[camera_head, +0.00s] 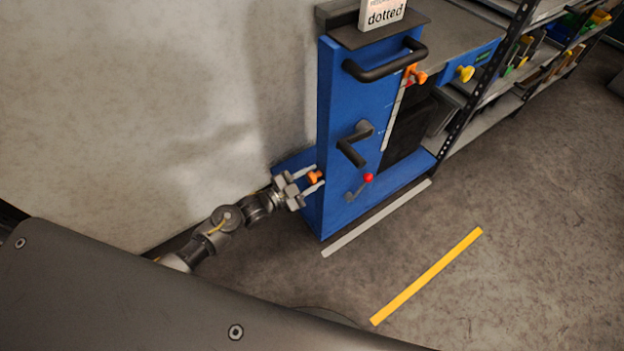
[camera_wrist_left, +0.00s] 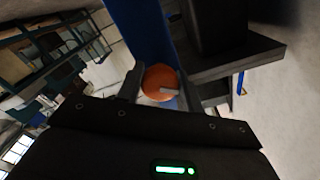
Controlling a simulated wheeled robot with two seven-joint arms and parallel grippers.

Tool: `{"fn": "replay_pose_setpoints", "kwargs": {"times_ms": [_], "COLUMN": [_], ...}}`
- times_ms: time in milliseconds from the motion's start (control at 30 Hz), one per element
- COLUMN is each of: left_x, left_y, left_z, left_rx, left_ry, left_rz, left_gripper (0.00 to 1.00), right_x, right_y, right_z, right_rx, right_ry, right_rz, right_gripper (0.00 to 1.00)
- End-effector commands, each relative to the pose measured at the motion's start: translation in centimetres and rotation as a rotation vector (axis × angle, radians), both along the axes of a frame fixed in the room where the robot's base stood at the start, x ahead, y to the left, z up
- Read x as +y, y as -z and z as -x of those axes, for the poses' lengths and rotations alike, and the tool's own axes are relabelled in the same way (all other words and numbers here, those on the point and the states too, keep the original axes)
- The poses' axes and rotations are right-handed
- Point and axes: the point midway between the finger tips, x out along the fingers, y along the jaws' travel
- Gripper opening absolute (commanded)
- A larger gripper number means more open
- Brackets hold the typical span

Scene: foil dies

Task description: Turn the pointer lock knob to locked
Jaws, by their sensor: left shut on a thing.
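An orange knob (camera_head: 314,177) sits low on the left side of the blue machine (camera_head: 345,100). My left gripper (camera_head: 316,179) reaches in from the left and is shut on this knob, with one finger on each side of it. In the left wrist view the round orange knob (camera_wrist_left: 161,82) shows between the fingers, with a pale mark on its face. I cannot read from these views which position the knob points to. My right gripper is not in view.
The machine's front carries a black handle bar (camera_head: 385,62), a black crank (camera_head: 352,147) and a red-tipped lever (camera_head: 368,178). Orange (camera_head: 415,74) and yellow (camera_head: 466,73) knobs sit further right. A shelf (camera_head: 500,95) stands behind. The floor by the yellow strip (camera_head: 427,276) is clear.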

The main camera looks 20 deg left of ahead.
Motion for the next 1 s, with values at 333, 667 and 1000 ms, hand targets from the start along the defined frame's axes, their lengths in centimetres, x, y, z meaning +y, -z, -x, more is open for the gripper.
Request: {"fn": "replay_pose_setpoints", "kwargs": {"times_ms": [333, 667, 1000], "left_x": [0.0, 0.0, 0.1], "left_y": [0.3, 0.3, 0.3], "left_z": [0.1, 0.1, 0.1], "left_rx": [-0.206, -0.401, -0.550], "left_ry": [0.003, 0.003, 0.002], "left_rz": [-0.255, -0.490, -0.670], "left_gripper": [0.13, 0.13, 0.13], "right_x": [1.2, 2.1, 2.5], "right_y": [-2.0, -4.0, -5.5], "right_z": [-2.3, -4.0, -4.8], "right_rx": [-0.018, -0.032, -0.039], "right_ry": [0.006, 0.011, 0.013], "right_rz": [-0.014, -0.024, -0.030], "right_gripper": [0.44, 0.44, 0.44]}}
